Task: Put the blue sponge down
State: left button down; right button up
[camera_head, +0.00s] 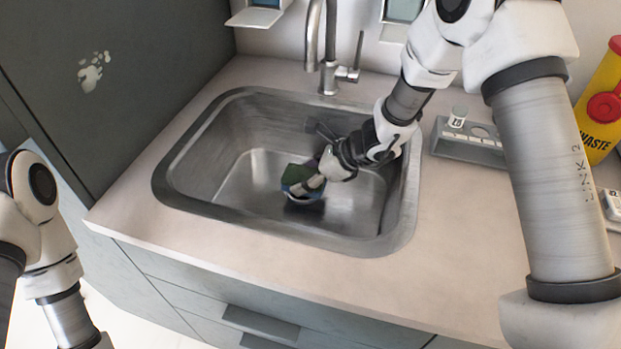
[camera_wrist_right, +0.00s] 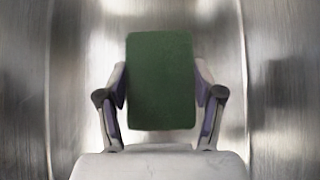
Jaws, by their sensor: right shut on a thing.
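The sponge (camera_head: 294,174) shows a dark green face with a hint of blue at its side in the head view. In the right wrist view its green face (camera_wrist_right: 160,80) stands between the two fingers. My right gripper (camera_head: 310,182) reaches down into the steel sink (camera_head: 220,165) and is shut on the sponge. The sponge is low in the basin, over the drain area (camera_head: 304,200); whether it touches the bottom I cannot tell. My left arm shows at the left edge of the head view, but its gripper is outside the frame.
The faucet (camera_head: 328,50) rises behind the sink. A grey rack (camera_head: 468,140) with a small white-capped vial (camera_head: 458,115) stands right of the sink. A yellow waste bin (camera_head: 603,105) stands farther right. The counter in front (camera_head: 235,245) is clear. A dark cabinet (camera_head: 130,110) borders the left.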

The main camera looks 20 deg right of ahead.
aim_at(311, 170)
jog(key=shift+w+f, duration=0.1)
jog(key=shift+f, duration=0.8)
jog(key=shift+w+d+f, duration=0.1)
jog(key=shift+w, duration=0.1)
jog(key=shift+w+d+r+p, duration=0.25)
jog(key=shift+w+d+p, duration=0.75)
jog(key=shift+w, duration=0.25)
jog(key=shift+w+f, duration=0.1)
jog(key=shift+f, duration=0.6)
jog(key=shift+d+f, duration=0.1)
jog(key=shift+f, duration=0.1)
jog(key=shift+f+b, duration=0.1)
jog(key=shift+b, duration=0.2)
jog(key=o, duration=0.7)
jog(key=shift+o, duration=0.2)
